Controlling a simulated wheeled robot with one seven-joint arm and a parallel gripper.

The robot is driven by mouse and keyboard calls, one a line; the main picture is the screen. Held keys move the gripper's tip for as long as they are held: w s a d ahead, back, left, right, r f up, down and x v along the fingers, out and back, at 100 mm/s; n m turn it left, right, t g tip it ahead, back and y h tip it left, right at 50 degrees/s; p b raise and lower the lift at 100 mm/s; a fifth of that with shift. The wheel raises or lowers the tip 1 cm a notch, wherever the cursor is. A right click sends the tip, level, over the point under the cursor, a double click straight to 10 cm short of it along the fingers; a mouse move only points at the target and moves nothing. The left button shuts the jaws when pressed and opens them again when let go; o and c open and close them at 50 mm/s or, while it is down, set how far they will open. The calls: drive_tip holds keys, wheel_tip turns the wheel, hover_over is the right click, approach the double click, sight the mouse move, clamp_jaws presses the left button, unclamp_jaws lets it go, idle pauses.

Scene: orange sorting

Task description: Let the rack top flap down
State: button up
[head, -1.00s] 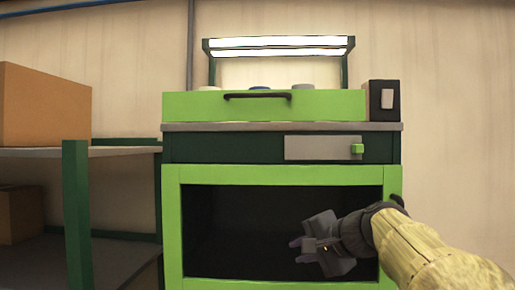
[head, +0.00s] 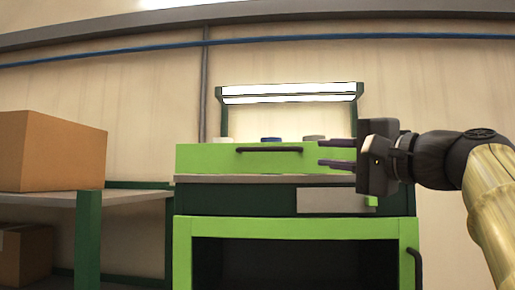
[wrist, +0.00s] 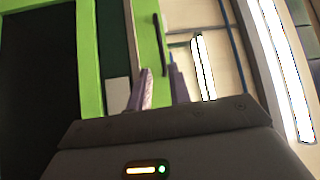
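The rack top flap is a bright green panel (head: 215,159) standing upright along the front of the rack's top. A dark bar handle (head: 268,149) runs along its upper edge. In the wrist view the flap (wrist: 148,30) and its handle (wrist: 160,45) appear sideways, beyond my fingers. My gripper (head: 322,153) is at the flap's right end in the head view, fingers pointing left toward the handle. Its fingers are apart with nothing between them, and the handle is clear of them. The fingers also show in the wrist view (wrist: 161,80).
Below the flap are a grey ledge (head: 240,179) and a green-framed dark opening (head: 290,262). Several round tops, one blue (head: 271,139), show behind the flap under a lit lamp (head: 290,94). A shelf (head: 50,199) with cardboard boxes (head: 48,150) stands left.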

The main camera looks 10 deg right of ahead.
sight(272, 149)
drive_tip(key=p+x, duration=0.7)
drive_tip(key=x, duration=0.8)
drive_tip(key=shift+w+p, duration=0.3)
drive_tip(key=shift+p, duration=0.1)
drive_tip(key=shift+w+a, duration=0.25)
drive_tip(key=shift+w, duration=0.2)
clamp_jaws()
